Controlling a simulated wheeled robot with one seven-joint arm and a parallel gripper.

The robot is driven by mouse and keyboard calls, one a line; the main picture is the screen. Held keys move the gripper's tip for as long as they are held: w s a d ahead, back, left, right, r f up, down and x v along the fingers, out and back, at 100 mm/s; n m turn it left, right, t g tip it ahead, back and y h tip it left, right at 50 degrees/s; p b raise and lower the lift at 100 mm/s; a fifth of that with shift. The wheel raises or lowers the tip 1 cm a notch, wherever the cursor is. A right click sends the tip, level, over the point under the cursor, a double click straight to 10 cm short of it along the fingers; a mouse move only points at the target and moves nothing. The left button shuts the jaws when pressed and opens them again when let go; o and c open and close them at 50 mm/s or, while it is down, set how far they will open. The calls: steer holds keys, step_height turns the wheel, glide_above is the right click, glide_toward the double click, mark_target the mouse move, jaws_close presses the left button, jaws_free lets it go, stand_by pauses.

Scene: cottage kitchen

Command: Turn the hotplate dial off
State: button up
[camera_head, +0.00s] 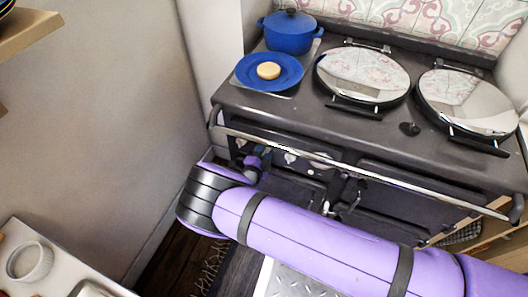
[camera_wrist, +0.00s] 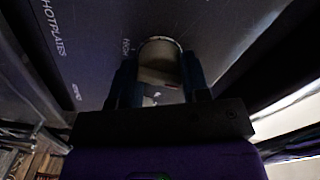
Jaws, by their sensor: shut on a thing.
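In the wrist view, the round, pale hotplate dial (camera_wrist: 160,58) sits on a dark panel. Lettering that reads "HOTPLATES" runs along the panel at the left, and "HIGH" is printed just left of the dial. My gripper (camera_wrist: 160,78) is shut on the dial, with one dark finger on each side. A small white mark shows on the panel between the fingers. The dial's exact setting is hard to read. In the head view, my gripper (camera_head: 252,165) is at the left of the stove front, partly hidden by my purple arm; the gripped dial is not clear there.
The dark stove (camera_head: 270,112) has a long metal rail (camera_head: 330,160) across its front, close to my gripper. Other pale knobs (camera_head: 290,157) sit right of it. A blue pot (camera_head: 290,35), a blue plate (camera_head: 248,72) and two round lids (camera_head: 362,74) are on top.

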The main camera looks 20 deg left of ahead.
steer(key=shift+n, duration=0.3)
stand_by(0.4)
steer(key=o, duration=0.9)
steer(key=shift+s, duration=0.1)
steer(key=s, duration=0.7)
steer(key=s+a, duration=0.1)
steer(key=s, duration=0.2)
steer(key=shift+s, duration=0.35)
